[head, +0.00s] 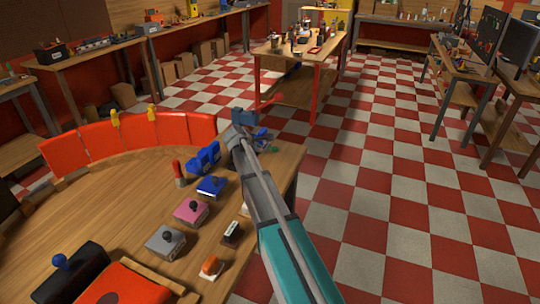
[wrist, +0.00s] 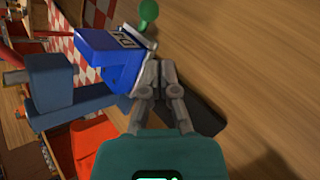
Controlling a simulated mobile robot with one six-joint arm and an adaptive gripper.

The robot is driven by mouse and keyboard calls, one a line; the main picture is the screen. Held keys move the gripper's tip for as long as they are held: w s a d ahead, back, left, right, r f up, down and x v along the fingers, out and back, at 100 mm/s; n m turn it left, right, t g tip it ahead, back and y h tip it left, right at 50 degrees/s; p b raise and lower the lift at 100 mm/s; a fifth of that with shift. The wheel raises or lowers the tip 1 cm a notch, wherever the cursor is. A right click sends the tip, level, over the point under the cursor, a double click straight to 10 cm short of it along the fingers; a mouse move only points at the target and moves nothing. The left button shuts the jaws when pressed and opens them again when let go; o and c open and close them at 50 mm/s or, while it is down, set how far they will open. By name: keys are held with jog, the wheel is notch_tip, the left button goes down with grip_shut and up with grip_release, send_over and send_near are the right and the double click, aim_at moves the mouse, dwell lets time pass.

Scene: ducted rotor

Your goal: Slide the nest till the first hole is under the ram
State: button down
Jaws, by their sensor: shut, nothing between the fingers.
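My gripper (wrist: 160,68) is shut and empty, low over the wooden table. Its fingertips are right beside a blue block (wrist: 100,58) with a white label; I cannot tell if they touch. A green ball knob (wrist: 148,10) stands just past the block; it also shows in the head view (head: 274,150). A blue-grey frame (wrist: 50,85) with an upper arm, likely the press with the ram, stands left of the block. In the head view my gripper (head: 242,143) hides much of this press (head: 242,117). I cannot make out the nest's holes or the ram's tip.
Blue pieces (head: 205,158), a blue box (head: 211,186), a pink box (head: 191,210) and a grey box (head: 165,241) with knobs stand left of my arm. Red panels (head: 135,133) line the table's far side. The tabletop right of my fingers (wrist: 250,70) is bare.

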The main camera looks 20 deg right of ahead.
aim_at(268, 160)
jog(key=n, duration=0.2)
jog(key=s+a+n, duration=0.1)
jog(key=n, duration=0.1)
jog(key=a+n+b, duration=0.1)
jog(key=n, duration=0.1)
jog(key=shift+s+f, duration=0.35)
jog(key=shift+s, duration=0.05)
jog(key=n, duration=0.1)
jog(key=a+n, duration=0.1)
jog(key=n, duration=0.1)
jog(key=s+n, duration=0.1)
jog(key=n, duration=0.1)
jog(key=shift+a+f, duration=0.15)
jog(key=shift+a, duration=0.1)
jog(key=shift+d+b, duration=0.1)
jog(key=shift+b, duration=0.2)
jog(key=shift+b+x, duration=0.7)
jog(key=shift+x, duration=0.4)
jog(key=b+x, duration=0.5)
jog(key=x, duration=0.3)
jog(key=shift+w+d+r+p, duration=0.2)
jog(key=shift+w+d+r, duration=0.1)
jog(key=shift+w+d, duration=0.2)
jog(key=shift+w+d+r+p, duration=0.25)
jog(key=shift+w+d, duration=0.15)
jog(key=shift+d, duration=0.2)
jog(key=shift+w+d, duration=0.25)
jog(key=shift+d, duration=0.2)
